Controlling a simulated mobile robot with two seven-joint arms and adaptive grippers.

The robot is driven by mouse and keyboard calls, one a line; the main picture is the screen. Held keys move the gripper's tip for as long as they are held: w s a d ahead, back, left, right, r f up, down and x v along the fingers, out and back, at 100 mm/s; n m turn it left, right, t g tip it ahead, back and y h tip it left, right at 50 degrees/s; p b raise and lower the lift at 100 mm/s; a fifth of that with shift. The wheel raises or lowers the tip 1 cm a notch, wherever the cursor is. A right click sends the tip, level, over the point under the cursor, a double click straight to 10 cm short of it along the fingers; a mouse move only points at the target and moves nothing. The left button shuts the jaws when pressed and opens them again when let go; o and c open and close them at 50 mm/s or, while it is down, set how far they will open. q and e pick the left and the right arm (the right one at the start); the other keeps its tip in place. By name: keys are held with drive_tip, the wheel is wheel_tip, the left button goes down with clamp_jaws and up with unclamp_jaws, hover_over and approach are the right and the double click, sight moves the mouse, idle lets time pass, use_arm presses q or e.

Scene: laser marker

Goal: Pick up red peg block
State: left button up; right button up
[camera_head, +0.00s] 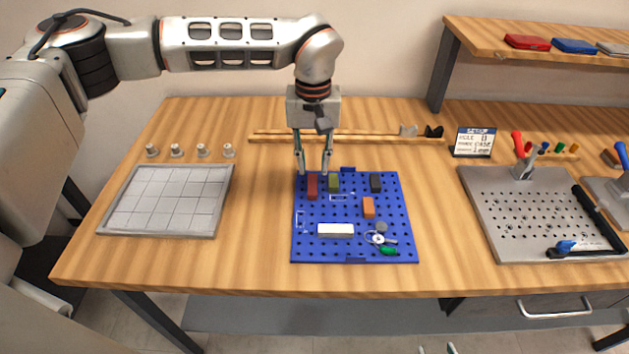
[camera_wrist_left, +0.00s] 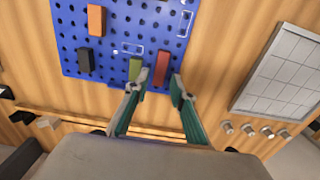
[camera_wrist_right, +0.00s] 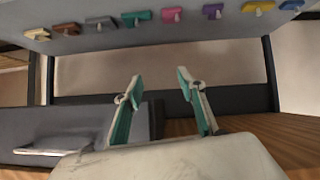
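The red peg block (camera_head: 312,187) stands at the back left corner of the blue pegboard (camera_head: 345,257). In the left wrist view the red block (camera_wrist_left: 161,69) shows between the two fingertips, with an olive green block (camera_wrist_left: 135,68) close beside it. My left gripper (camera_head: 313,172) is open and points down at the board's back edge, close to the red block. I cannot tell whether a finger touches it. In the right wrist view my right gripper (camera_wrist_right: 158,78) is open and empty, away from the board.
The board also holds a black block (camera_head: 376,183), an orange block (camera_head: 368,207), a white block (camera_head: 335,230) and a green item (camera_head: 388,251). A grey gridded plate (camera_head: 165,200) lies left, a grey perforated plate (camera_head: 530,215) right.

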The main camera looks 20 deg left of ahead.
sight(312, 184)
use_arm(q)
wheel_tip(312, 184, down, 6)
drive_tip(key=shift+w+a+f, duration=0.1)
drive_tip(key=shift+w+a, duration=0.05)
idle(0.3)
clamp_jaws()
